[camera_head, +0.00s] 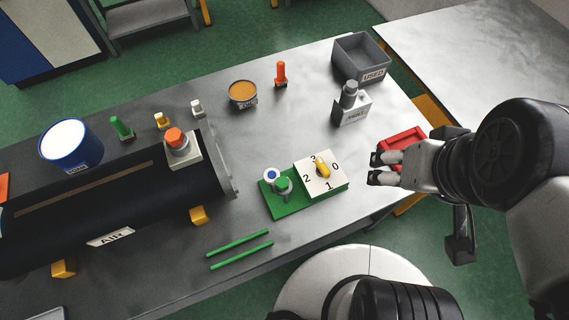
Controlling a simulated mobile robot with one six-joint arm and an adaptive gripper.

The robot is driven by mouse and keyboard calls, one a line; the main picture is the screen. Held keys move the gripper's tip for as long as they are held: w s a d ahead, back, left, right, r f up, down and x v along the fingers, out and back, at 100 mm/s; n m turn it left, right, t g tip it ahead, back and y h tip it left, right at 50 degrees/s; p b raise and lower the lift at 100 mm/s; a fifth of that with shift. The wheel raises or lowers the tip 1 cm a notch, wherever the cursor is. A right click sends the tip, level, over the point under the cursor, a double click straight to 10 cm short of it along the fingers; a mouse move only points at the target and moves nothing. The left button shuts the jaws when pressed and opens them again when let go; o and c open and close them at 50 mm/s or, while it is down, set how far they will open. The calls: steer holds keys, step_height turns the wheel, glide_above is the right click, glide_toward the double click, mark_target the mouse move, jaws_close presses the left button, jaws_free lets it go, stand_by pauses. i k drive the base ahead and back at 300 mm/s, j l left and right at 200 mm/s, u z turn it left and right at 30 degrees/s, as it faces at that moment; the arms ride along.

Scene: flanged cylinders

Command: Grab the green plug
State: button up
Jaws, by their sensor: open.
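A green plug (121,128) stands upright behind the black cylinder at the left, near a blue can. Its lower end is partly hard to make out. Another small green hexagonal part (283,184) sits on a green base beside the white dial block. My gripper (375,168) is at the right, just right of the dial block and in front of the red tray. Its two fingers point left, are apart and hold nothing. It is far to the right of the green plug.
The black AIR cylinder (110,205) lies across the table's left. A blue can (72,160), a yellow plug (161,121), a white plug (197,108), an orange plug (281,74), an orange-topped tin (242,95) and a grey USED bin (360,60) stand around. Two green rods (240,242) lie in front.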

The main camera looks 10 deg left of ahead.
mark_target(282, 184)
steer(key=u, duration=1.1)
steer(key=j+u, duration=0.5)
steer(key=i+j, duration=0.05)
steer(key=j, duration=0.05)
